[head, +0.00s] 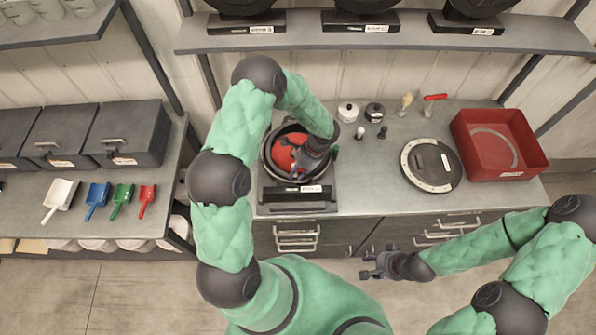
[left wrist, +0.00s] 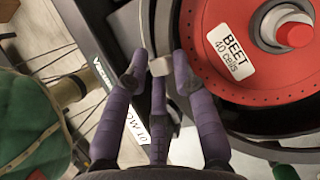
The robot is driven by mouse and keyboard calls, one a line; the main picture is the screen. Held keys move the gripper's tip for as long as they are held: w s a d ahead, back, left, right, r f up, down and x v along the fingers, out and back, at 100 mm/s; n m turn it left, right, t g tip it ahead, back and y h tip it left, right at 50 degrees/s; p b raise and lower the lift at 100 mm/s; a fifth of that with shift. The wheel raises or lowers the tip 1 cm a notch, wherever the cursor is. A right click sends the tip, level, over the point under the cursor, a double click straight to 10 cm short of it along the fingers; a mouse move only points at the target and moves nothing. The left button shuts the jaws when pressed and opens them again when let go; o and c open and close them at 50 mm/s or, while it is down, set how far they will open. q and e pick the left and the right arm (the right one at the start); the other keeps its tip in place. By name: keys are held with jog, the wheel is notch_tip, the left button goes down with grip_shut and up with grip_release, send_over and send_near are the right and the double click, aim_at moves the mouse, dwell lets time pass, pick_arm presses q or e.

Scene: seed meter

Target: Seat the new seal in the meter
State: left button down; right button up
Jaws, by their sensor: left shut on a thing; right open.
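The seed meter (head: 264,153) is a dark round housing on a stand at the bench's left. A red disc labelled "BEET 40 cells" (left wrist: 225,50) lies in it. My left gripper (head: 293,172) is over the meter's front edge. In the left wrist view my left gripper (left wrist: 157,70) is shut on a small pale tab (left wrist: 160,66) at the housing rim, beside the red disc. I cannot tell whether this tab belongs to the seal or the meter. My right gripper (head: 372,268) is open and empty in front of the bench. I cannot identify the new seal for certain.
A dark round cover with a pale ring (head: 408,174) lies on the bench (head: 370,195). A red bin (head: 535,162) at the right holds a thin ring (head: 515,148). Small knobs, a brush (head: 405,103) and a red-handled tool (head: 434,97) stand behind. Bare bench lies between meter and cover.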

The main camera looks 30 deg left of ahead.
pick_arm(q)
jog(key=shift+s+f, duration=0.15)
jog(key=shift+g, duration=0.5)
jog(key=shift+g+y+b, duration=0.4)
jog(key=shift+f+b, duration=0.2)
jog(key=shift+b, duration=0.25)
dwell(0.5)
